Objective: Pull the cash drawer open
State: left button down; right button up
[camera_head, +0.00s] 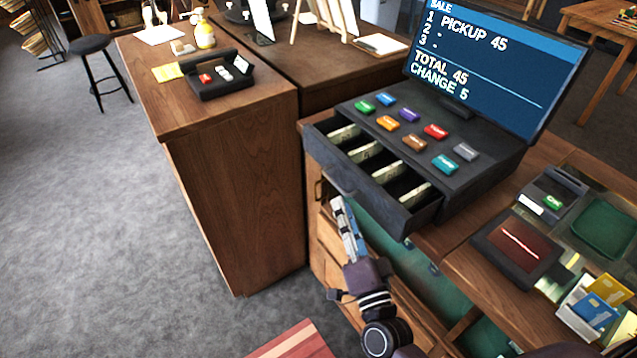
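The cash drawer (367,190) stands pulled out from the front of the dark cash register (485,138). Its open top shows several compartments with banknotes in them. A small grey handle (340,182) shows at the drawer's front.
A screen (497,65) rises behind the register's coloured buttons. A card terminal (553,195), a brown-topped dark box (518,245) and a card holder (592,305) are on the counter at right. A wooden counter (235,180) stands left of the drawer. Grey floor is free further left.

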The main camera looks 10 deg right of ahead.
jog(key=p+x, duration=0.1)
jog(key=x, duration=0.5)
jog(key=shift+w+d, duration=0.1)
jog(key=shift+w, duration=0.15)
grip_shut()
jog(key=shift+f, duration=0.1)
